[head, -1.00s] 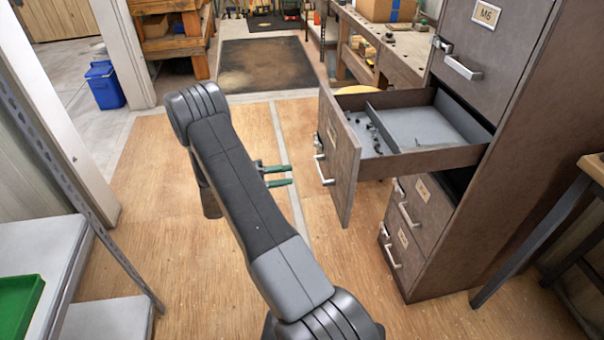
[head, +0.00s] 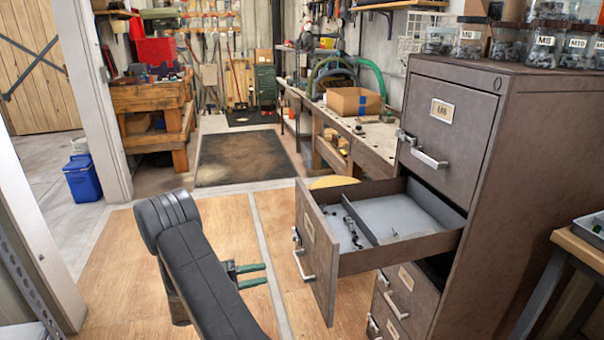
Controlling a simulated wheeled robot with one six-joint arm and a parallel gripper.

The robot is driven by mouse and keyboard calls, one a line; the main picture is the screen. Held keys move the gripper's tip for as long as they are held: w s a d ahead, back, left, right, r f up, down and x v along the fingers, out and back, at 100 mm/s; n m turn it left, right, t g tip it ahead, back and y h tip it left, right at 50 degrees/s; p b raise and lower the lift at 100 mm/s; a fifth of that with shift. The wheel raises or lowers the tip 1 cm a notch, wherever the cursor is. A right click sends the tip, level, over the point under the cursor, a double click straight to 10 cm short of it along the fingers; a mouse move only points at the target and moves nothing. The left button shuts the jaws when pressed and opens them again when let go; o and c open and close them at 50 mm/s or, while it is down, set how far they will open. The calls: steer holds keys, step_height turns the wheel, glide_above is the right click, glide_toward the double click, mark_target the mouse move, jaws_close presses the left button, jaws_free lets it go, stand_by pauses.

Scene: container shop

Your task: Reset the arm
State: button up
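My gripper (head: 250,275) shows two green fingers sticking out to the right from behind my arm, left of the open drawer. The fingers are apart with a gap between them, and nothing shows between them. The rest of the gripper is hidden behind my arm. The drawer (head: 345,262) of the brown filing cabinet (head: 490,180) is pulled out. It has a divider, with small dark parts in its left compartment and one in the right. My gripper is apart from the drawer front and its handle (head: 303,266).
Labelled jars (head: 541,46) stand on the cabinet. A workbench (head: 347,138) with a cardboard box (head: 353,101) stands behind it. A wooden bench (head: 150,110) and blue cooler (head: 82,178) are at back left. The floor around the dark mat (head: 240,157) is clear.

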steer(key=x, duration=1.1)
